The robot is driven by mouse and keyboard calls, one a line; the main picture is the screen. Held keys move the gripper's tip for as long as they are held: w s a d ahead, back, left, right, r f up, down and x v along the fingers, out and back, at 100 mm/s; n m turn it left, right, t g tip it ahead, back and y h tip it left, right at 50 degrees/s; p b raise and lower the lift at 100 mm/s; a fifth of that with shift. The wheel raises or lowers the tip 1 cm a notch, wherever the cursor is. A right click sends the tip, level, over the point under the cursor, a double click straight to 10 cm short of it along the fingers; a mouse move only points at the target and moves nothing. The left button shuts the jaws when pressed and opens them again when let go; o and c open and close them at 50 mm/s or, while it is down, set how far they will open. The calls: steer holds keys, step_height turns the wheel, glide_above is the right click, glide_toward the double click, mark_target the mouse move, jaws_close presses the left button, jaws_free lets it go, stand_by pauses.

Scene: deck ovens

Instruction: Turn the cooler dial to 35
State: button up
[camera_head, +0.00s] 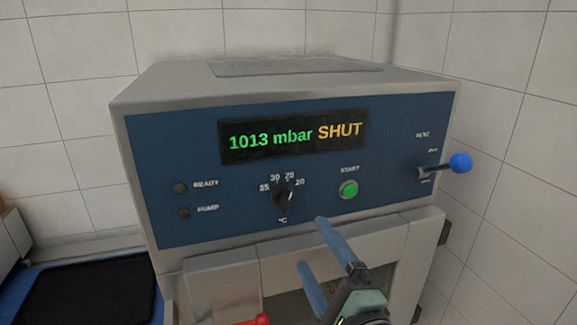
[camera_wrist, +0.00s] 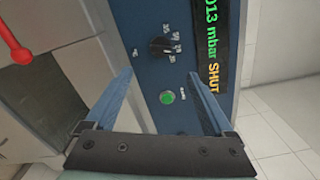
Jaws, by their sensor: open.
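The cooler dial (camera_head: 284,199) is a small black knob on the blue front panel, with 20, 25, 30 and what looks like 35 around its top and °C below. Its pointer seems to be up near 25, but it is too small to be sure. The dial also shows in the wrist view (camera_wrist: 160,47), beyond my fingertips and roughly between their lines. My gripper (camera_head: 311,242) is open and empty, in front of the panel and just below and right of the dial. Its two blue fingers (camera_wrist: 161,74) are apart and do not visibly touch the dial.
A green START button (camera_head: 348,189) sits right of the dial, between my fingers' lines in the wrist view (camera_wrist: 167,97). A blue-knobbed lever (camera_head: 460,163) sticks out at right. A red handle (camera_head: 262,319) is below. The display (camera_head: 292,136) reads 1013 mbar SHUT.

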mark_target(288, 203)
steer(key=p+x, duration=0.4)
steer(key=x, duration=0.8)
steer(key=shift+w+a, duration=0.15)
steer(key=shift+w, duration=0.25)
steer(key=c, duration=1.4)
